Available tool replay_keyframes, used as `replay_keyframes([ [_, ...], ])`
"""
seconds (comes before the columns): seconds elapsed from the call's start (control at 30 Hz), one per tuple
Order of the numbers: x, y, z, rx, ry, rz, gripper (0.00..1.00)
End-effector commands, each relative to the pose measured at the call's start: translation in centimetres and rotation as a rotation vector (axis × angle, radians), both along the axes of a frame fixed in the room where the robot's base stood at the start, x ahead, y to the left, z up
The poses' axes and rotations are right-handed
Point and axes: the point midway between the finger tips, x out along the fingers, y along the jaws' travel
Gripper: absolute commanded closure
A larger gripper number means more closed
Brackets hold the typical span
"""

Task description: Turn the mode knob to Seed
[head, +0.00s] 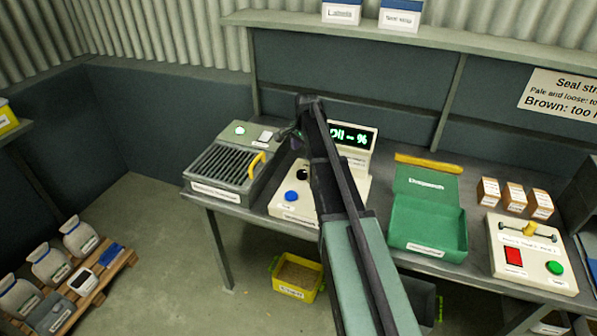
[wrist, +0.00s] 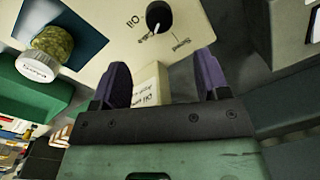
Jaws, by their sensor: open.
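The mode knob (wrist: 158,17) is a black round knob with a white pointer line on the cream panel of the meter (wrist: 105,50). In the wrist view its pointer is toward the lower label beside it; "Oil" is printed to its left, and the other labels are too small to read surely. In the head view the knob (head: 302,174) is beside my arm, and the meter's display (head: 352,138) reads "Oil -- %". My gripper (wrist: 163,78) is open and empty, with purple fingers apart, below the knob in the wrist view and not touching it. In the head view it is partly hidden.
A blue button (head: 291,196) is on the meter's front. A grilled machine with a yellow handle (head: 256,164) stands left, an open green box (head: 428,215) right. A lidded jar (wrist: 50,45) is near the left in the wrist view.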

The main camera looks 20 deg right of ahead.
Motion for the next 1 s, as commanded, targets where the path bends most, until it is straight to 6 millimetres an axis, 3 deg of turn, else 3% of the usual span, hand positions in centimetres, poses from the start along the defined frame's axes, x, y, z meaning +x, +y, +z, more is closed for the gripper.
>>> replay_keyframes([
  [0.4, 0.4, 0.2, -9.2, 0.000, 0.000, 0.002, 0.32],
  [0.5, 0.5, 0.2, -10.5, 0.000, 0.000, 0.002, 0.32],
  [0.83, 0.6, 0.2, -10.4, 0.000, 0.000, 0.003, 0.33],
  [1.0, 0.6, 0.2, -10.4, 0.000, 0.000, 0.003, 0.59],
])
